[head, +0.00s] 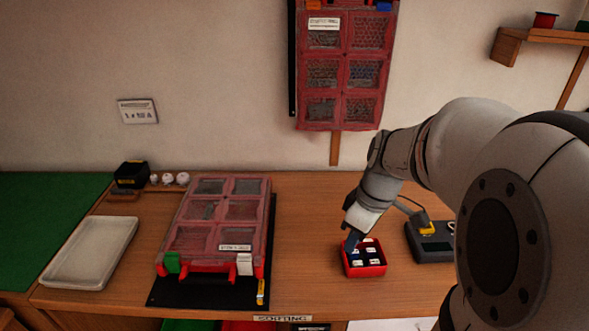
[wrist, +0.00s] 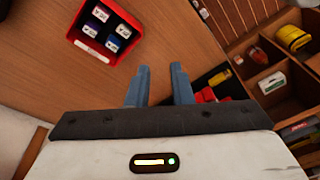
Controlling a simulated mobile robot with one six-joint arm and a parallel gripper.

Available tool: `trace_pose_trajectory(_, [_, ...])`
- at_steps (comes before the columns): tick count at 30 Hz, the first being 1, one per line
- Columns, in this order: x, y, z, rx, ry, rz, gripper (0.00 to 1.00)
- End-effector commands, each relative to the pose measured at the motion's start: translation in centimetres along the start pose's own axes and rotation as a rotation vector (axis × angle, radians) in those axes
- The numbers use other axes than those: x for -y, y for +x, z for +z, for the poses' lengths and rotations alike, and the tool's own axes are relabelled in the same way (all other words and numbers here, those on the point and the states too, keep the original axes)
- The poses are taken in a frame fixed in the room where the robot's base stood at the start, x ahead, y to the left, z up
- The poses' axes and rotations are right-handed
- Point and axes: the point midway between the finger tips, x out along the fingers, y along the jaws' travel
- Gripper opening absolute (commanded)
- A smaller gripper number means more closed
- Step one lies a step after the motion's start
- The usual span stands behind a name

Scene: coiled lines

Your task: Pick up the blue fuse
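A small red box (head: 364,271) sits on the wooden table in the head view, with several small fuses bearing white labels inside. In the wrist view the red box (wrist: 79,48) is at the upper left.
A dark device (head: 432,248) with a yellow part stands right of the box. A red compartment case (head: 218,208) on a black mat and a white tray (head: 90,252) are to the left. An open compartmented drawer (wrist: 262,62) shows in the wrist view. Bare table lies between case and box.

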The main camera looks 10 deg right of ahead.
Motion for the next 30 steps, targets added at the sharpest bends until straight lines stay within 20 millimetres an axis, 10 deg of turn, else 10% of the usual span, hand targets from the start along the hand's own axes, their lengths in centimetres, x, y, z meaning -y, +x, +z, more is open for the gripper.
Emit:
trace_pose_trajectory(13, [-10.1, 3.9, 1.4, -0.164, -0.618, -0.134, 0.2])
trace_pose_trajectory(30, [-9.9, 8.9, 0.6, -0.196, -0.699, -0.138, 0.2])
